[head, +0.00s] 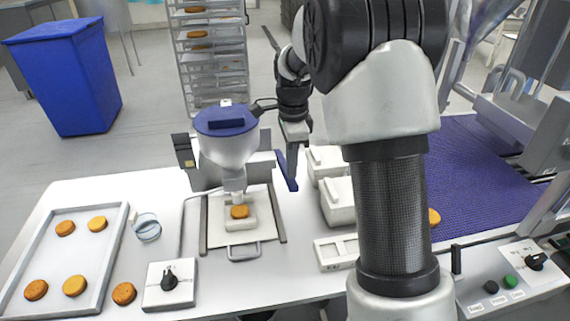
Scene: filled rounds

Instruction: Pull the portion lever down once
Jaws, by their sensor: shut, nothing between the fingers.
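The filling machine has a grey funnel (228,150) with a blue lid (225,119). A blue bar (286,172), which looks like the portion lever, slants down to the right at the machine's right side. My gripper (293,154) points down at the bar's upper part, right of the funnel. It is shut and empty. I cannot tell whether it touches the bar. A filled-looking orange round (240,211) sits on a small light holder under the nozzle. A dark arm-like piece (263,104) shows between the lid and my wrist; its attachment is unclear.
A tray (121,232) with several rounds stands left; one round (123,293) lies beside it. A control box (170,284) with a black knob is in front. White bins (338,202) and a blue conveyor (480,180) stand right. My arm hides part of the table.

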